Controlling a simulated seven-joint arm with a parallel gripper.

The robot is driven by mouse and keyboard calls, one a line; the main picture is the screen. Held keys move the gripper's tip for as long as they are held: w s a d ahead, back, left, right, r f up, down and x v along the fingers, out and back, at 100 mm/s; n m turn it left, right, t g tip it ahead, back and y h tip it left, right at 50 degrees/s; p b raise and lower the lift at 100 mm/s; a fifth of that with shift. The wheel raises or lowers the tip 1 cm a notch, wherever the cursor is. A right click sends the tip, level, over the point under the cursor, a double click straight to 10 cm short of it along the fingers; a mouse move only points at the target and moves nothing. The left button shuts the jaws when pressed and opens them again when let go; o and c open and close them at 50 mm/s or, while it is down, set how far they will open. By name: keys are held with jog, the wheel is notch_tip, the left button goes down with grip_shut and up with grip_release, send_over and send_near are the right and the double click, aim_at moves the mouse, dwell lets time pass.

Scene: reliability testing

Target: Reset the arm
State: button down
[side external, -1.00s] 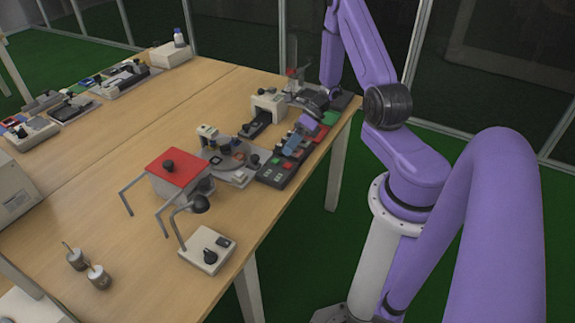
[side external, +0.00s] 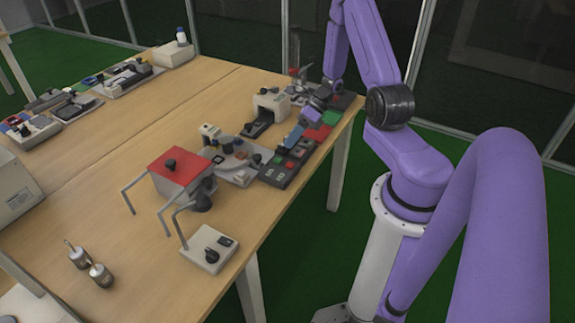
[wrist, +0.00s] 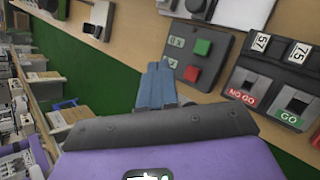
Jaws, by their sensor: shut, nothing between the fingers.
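My gripper (side external: 291,138) is over the back right edge of the wooden table, with its blue fingers pointing down and to the left. In the wrist view the blue fingers (wrist: 158,68) lie together with nothing between them. They show just left of a grey button box (wrist: 193,57) with a green and a red button. In the side view the fingertips are over or close to a dark button panel (side external: 278,170); I cannot tell whether they touch it.
Dark bins marked NO GO (wrist: 243,88) and GO (wrist: 292,105) stand right in the wrist view. A red-topped fixture (side external: 178,165), a white arch-shaped device (side external: 270,104) and a lever base (side external: 209,250) stand on the table. The table's left middle (side external: 110,150) is clear.

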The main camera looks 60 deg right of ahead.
jog(key=shift+w+a+r+n, duration=0.1)
jog(key=shift+a+r+n, duration=0.1)
jog(key=shift+a+n, duration=0.1)
jog(key=s+a+r+n+g+h, duration=0.25)
jog(key=a+r+n+g, duration=0.2)
jog(key=a+n, duration=0.45)
jog(key=s+a+r+n+g+h, duration=0.1)
jog(key=s+a+r+n+g, duration=0.25)
jog(key=a+r+n, duration=0.6)
jog(key=s+a+r+n+t+h, duration=0.1)
jog(key=s+r+n+t+h, duration=0.1)
jog(key=s+n, duration=0.5)
jog(key=s+a+r+n+t+h, duration=0.1)
jog(key=s+n, duration=0.6)
jog(key=n, duration=1.1)
jog(key=shift+r+t+h, duration=0.6)
jog(key=shift+t+h, duration=0.1)
jog(key=shift+h, duration=0.05)
